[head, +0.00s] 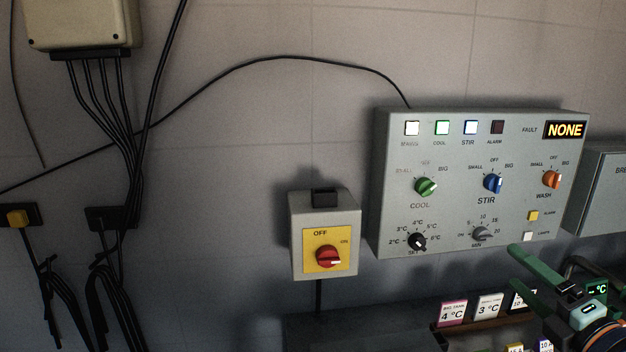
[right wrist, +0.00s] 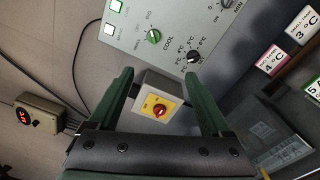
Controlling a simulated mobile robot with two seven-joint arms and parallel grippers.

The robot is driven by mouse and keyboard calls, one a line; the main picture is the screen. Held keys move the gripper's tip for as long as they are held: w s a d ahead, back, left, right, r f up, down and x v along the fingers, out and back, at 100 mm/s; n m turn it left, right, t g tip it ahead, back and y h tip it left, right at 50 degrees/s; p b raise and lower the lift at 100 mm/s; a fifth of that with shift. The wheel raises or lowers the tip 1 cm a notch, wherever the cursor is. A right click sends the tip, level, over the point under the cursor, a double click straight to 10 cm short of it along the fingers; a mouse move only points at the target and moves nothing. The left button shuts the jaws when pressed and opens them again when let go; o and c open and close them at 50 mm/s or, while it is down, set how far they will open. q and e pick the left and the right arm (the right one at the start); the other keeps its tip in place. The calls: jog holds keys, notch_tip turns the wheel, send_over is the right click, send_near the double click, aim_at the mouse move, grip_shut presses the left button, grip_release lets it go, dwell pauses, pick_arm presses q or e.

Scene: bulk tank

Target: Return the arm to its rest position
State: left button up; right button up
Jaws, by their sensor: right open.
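My right gripper (head: 531,284) is at the lower right of the head view, with its green fingers apart. In the right wrist view the same gripper (right wrist: 160,78) is open, with nothing between its fingers. The grey control panel (head: 392,185) lies beyond it, apart from the fingers, on the wall. The yellow-faced switch box (head: 325,236) with a red knob is left of the panel. In the right wrist view this box (right wrist: 144,101) shows between the fingers, farther off. My left gripper is not in view.
A shelf with cards (head: 453,312) sits below the panel, close to my right gripper. A second grey box (head: 604,195) is right of the panel. A beige box (head: 84,22) with hanging cables is at upper left. The wall between is bare apart from a cable.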

jog(key=s+a+f+m+g+h+p, duration=0.1)
jog(key=s+f+m+g, duration=0.15)
jog(key=f+m, duration=0.7)
jog(key=s+a+f+m+g+h+p, duration=0.1)
jog(key=s+a+f+m+g, duration=0.15)
jog(key=f, duration=1.35)
pick_arm(q)
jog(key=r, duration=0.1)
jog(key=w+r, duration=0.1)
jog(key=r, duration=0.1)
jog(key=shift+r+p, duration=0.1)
jog(key=shift+p, duration=0.3)
pick_arm(e)
jog(key=s+a+f+m+g+y, duration=0.1)
jog(key=s+a+f+m+g, duration=0.2)
jog(key=s+a+f+m, duration=0.7)
jog(key=s+a+f, duration=0.2)
jog(key=s+f, duration=0.3)
jog(key=shift+s+a+g, duration=0.2)
jog(key=shift+a+g, duration=0.05)
jog(key=shift+g, duration=0.15)
